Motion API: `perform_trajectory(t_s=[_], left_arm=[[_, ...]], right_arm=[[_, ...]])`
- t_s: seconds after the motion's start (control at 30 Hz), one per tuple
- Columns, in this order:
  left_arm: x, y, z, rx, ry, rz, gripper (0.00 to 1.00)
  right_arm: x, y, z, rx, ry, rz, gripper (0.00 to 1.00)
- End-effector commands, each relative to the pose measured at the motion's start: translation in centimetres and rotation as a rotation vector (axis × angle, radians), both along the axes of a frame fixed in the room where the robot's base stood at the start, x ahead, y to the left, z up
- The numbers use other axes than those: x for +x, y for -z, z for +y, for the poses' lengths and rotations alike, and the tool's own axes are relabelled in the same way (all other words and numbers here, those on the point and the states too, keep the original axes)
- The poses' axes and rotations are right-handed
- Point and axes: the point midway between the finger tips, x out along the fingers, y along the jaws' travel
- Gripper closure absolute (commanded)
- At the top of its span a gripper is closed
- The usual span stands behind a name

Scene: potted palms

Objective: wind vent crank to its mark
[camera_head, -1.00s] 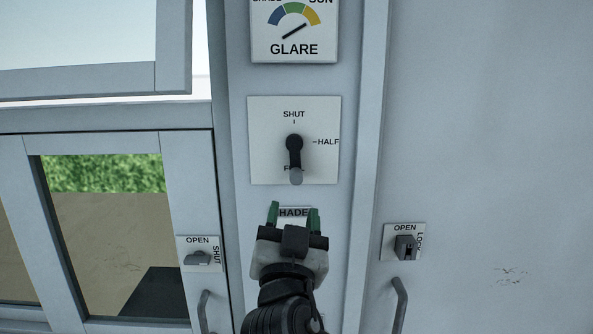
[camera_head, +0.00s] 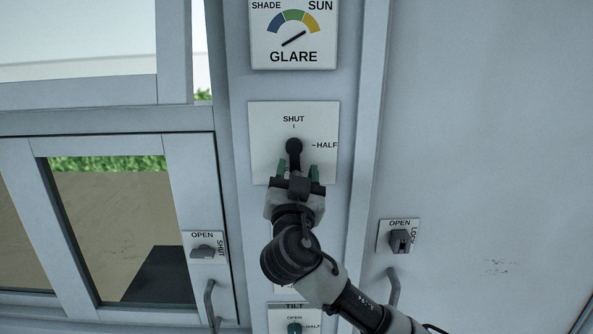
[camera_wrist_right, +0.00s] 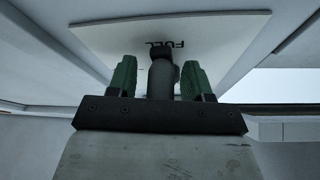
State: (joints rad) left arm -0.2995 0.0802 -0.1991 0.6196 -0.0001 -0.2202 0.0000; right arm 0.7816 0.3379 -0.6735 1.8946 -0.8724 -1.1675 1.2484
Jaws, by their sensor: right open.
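The vent crank (camera_head: 293,148) is a dark lever on a white plate (camera_head: 265,125) marked SHUT at the top and HALF at the right. Its arm points down; the right wrist view shows the FULL label beside it. My right gripper (camera_head: 299,172) is open at the crank's lower end, its green fingertips pointing up. In the right wrist view the grey crank handle (camera_wrist_right: 162,78) stands between the open green fingers (camera_wrist_right: 160,80), with gaps on both sides. In the head view my gripper hides the handle and the FULL label. My left gripper is in neither view.
A GLARE dial (camera_head: 293,36) is above the plate, its needle toward the yellow SUN side. A TILT panel (camera_head: 281,318) is below. OPEN/SHUT (camera_head: 203,250) and OPEN/LOCK (camera_head: 399,240) latches sit left and right, with door handles below them.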

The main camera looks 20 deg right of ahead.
Motion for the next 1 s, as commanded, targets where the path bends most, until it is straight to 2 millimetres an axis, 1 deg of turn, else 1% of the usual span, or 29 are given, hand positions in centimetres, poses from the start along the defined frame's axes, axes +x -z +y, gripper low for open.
perform_trajectory(t_s=[0.07, 0.37, 1.0], left_arm=[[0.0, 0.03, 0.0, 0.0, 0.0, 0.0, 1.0], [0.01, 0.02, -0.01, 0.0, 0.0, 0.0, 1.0], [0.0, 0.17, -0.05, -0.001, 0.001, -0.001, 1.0]], right_arm=[[-0.02, 0.02, 0.01, 0.0, 0.0, 0.0, 0.5], [-0.03, 0.0, 0.0, 0.0, 0.001, 0.0, 0.94], [-0.05, -0.06, -0.19, -0.007, 0.004, 0.001, 0.95]])
